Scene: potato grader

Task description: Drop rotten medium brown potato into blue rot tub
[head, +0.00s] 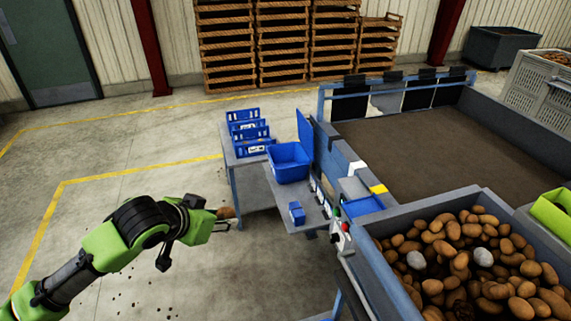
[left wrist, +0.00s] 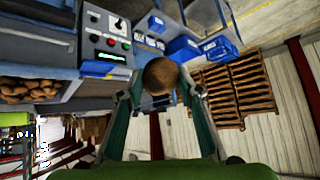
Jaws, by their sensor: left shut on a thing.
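My left gripper (head: 225,219) is shut on a brown potato (head: 227,212), which shows between the fingertips. In the left wrist view the round brown potato (left wrist: 160,75) sits between the two fingers; no rot can be made out on it. The blue tub (head: 289,170) stands with its lid raised on the grey side shelf of the grader, to the right of and beyond my left gripper in the head view. The gripper and potato are apart from the tub, out over the floor beside the shelf. My right gripper is not in view.
A small blue box (head: 297,213) sits on the shelf's near part. Blue crates (head: 248,130) stand on a table left of the tub. The control panel (head: 341,236) is at the right, beside the bin (head: 373,250) heaped with potatoes. Open floor lies left.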

